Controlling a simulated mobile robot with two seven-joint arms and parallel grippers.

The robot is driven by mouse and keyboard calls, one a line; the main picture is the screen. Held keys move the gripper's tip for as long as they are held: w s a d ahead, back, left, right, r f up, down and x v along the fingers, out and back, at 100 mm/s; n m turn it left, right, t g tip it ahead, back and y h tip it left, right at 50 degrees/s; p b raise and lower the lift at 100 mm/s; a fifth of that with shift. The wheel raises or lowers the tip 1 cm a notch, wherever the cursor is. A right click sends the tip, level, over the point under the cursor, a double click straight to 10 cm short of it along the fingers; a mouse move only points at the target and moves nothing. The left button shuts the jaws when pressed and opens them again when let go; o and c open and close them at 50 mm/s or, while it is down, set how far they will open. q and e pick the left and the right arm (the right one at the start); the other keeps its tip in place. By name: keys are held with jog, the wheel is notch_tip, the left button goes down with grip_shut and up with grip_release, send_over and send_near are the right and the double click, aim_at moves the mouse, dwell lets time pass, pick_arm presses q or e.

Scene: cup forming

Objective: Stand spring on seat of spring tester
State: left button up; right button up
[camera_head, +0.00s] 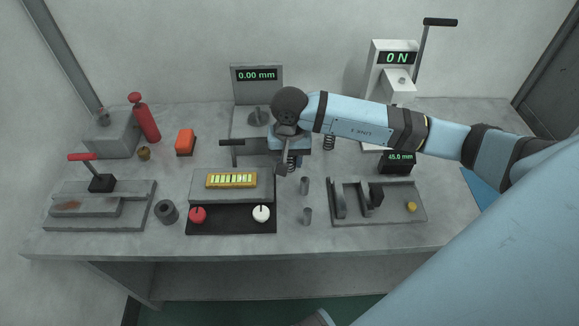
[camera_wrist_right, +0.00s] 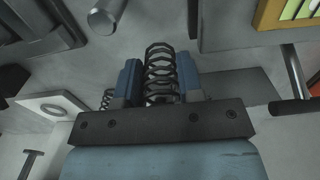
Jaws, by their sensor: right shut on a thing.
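My right gripper (camera_head: 291,158) is shut on a dark coil spring (camera_head: 292,167) above the middle of the bench. In the right wrist view the spring (camera_wrist_right: 160,75) stands out between the two blue fingers (camera_wrist_right: 158,85). The white spring tester (camera_head: 393,58) is at the back right, with a lever on its right and a display reading 0 N. My right arm hides most of its lower part. In the right wrist view a white plate with a dark ring (camera_wrist_right: 52,105), probably the tester's seat, lies at left, apart from the held spring.
A second spring (camera_head: 329,142) stands right of the gripper. A gauge reading 0.00 mm (camera_head: 258,75) is behind it. A grey tray with slots (camera_head: 360,212) and a box reading 45.0 mm (camera_head: 398,166) are at right.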

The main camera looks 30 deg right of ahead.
aim_at(290, 168)
jog(key=shift+f, duration=1.7)
jog(key=shift+f, duration=0.1)
jog(key=shift+f+b, duration=0.15)
jog(key=shift+b, duration=0.15)
jog(key=o, duration=0.6)
